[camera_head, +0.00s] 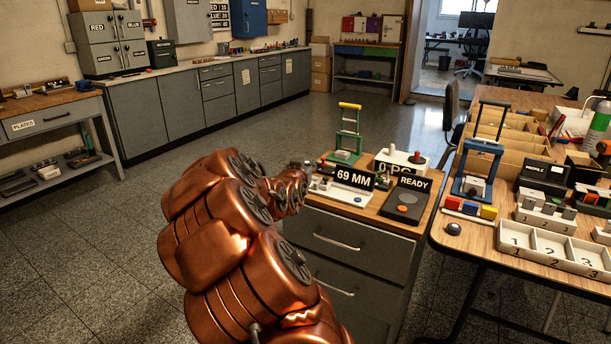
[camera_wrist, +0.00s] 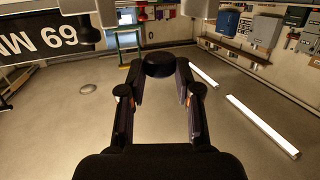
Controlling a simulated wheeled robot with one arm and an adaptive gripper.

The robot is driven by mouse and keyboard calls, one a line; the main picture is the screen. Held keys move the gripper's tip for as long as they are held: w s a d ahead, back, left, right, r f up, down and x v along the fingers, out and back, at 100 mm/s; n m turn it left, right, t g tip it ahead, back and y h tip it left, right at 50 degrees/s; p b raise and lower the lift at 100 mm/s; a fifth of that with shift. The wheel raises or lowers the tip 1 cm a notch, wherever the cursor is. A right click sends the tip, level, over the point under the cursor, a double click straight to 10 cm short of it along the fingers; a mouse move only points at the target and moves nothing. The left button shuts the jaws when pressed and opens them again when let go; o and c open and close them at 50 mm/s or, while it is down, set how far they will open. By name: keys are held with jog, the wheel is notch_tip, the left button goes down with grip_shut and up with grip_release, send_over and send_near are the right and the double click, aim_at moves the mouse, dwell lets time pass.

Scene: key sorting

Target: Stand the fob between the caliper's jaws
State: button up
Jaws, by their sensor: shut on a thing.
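In the wrist view, which is upside down, my gripper (camera_wrist: 160,80) is shut on a dark rounded fob (camera_wrist: 158,64) at its fingertips. The caliper's 69 MM display (camera_wrist: 45,40) is at the upper left there; in the head view the display (camera_head: 353,180) stands on the drawer cabinet. Grey blocks at the wrist view's top edge, one left (camera_wrist: 76,7) and one right (camera_wrist: 180,8), look like the caliper's jaws. The fob shows between them across the picture and apart from them; its depth is unclear. In the head view my copper arm hides the fob and most of the gripper.
A dark box with a READY sign (camera_head: 412,183) stands right of the display. A green stand with a yellow top bar (camera_head: 349,130) and a white scale (camera_head: 400,160) are behind. A wooden table (camera_head: 468,236) with trays is at right. Floor at left is clear.

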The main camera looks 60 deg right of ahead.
jog(key=shift+f, duration=1.45)
jog(key=shift+f+b, duration=0.35)
jog(key=shift+f, duration=0.25)
jog(key=o, duration=0.8)
jog(key=shift+r, duration=0.6)
jog(key=p+v, duration=0.1)
jog(key=v, duration=1.1)
jog(key=shift+r, duration=0.1)
